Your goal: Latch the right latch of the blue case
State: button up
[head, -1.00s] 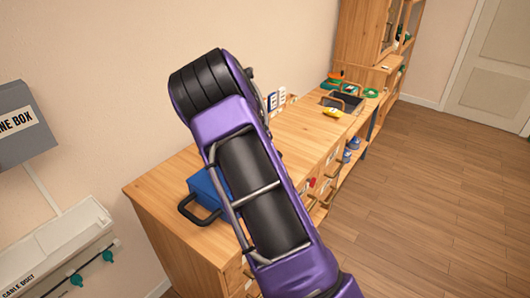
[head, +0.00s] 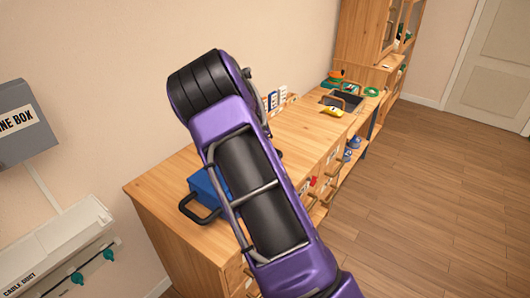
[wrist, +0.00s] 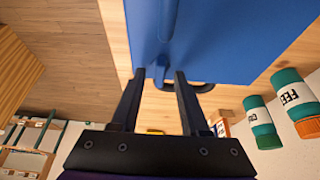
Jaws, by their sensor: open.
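The blue case (head: 203,187) lies on the wooden cabinet top in the head view, partly hidden behind my arm. Its dark handle (head: 197,209) points toward the near left edge. In the wrist view the case (wrist: 215,40) fills the top. A small blue latch-like piece (wrist: 158,74) sticks out from its edge. My gripper (wrist: 159,76) is open, with one fingertip on each side of that piece. I cannot tell whether either finger touches it. In the head view my gripper is hidden behind the arm.
The wooden cabinet top (head: 300,130) is mostly clear beyond the case. A yellow item (head: 332,111) and a dark tray (head: 350,101) sit at its far end. A wall stands along the back.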

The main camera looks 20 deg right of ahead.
jog(key=v, duration=1.7)
jog(key=shift+a+r, duration=0.2)
